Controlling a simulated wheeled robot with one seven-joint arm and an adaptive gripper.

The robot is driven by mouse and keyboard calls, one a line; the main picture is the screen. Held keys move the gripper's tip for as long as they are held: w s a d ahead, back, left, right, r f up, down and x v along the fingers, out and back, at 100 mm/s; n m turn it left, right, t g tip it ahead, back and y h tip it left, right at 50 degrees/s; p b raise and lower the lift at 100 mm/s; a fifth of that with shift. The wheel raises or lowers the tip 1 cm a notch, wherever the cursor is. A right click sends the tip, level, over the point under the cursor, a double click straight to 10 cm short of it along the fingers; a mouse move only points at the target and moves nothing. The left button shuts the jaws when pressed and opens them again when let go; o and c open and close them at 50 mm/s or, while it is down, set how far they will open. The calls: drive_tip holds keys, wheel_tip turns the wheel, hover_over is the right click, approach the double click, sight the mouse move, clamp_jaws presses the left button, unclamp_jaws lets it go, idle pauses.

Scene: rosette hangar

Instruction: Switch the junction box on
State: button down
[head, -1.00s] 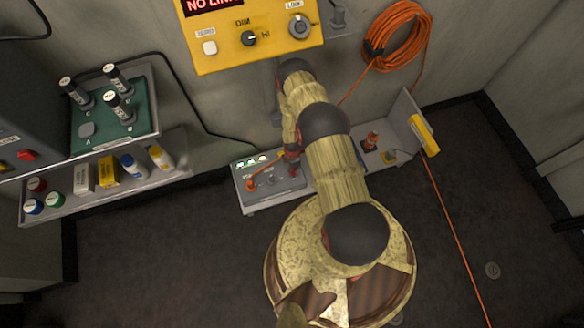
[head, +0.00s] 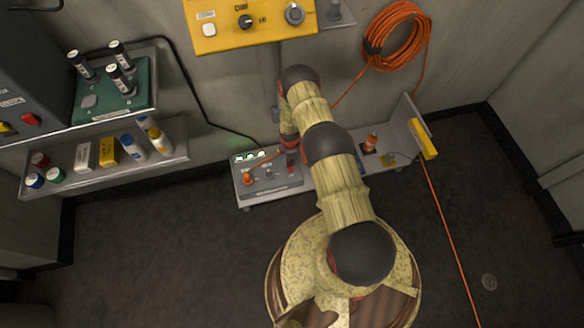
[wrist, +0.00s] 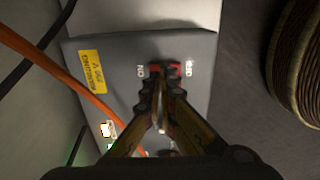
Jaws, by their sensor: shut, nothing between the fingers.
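The junction box (head: 268,192) is a grey box low by the wall, with small lit green and white lamps (head: 250,157) and an orange plug and cable on its top. In the wrist view the box face (wrist: 115,60) shows a yellow label, the word ON and a red switch part (wrist: 186,69). My gripper (wrist: 160,88) is shut and empty, with its fingertips over the red switch, hiding part of it. I cannot tell whether they touch it or which way it is set. In the head view my arm hides the box's right side and the fingertips are unclear.
A yellow control panel (head: 255,33) hangs above on the wall. A coiled orange hose (head: 395,30) hangs right, above a bench (head: 402,158) beside the box.

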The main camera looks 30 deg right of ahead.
sight(290, 167)
wheel_tip(290, 167, up, 12)
drive_tip(key=w+d+p, duration=0.1)
drive_tip(key=w+p, duration=0.1)
drive_tip(key=p, duration=0.2)
drive_tip(key=shift+t+p, duration=0.3)
drive_tip(key=shift+s+d, duration=0.1)
drive_tip(key=shift+s, duration=0.05)
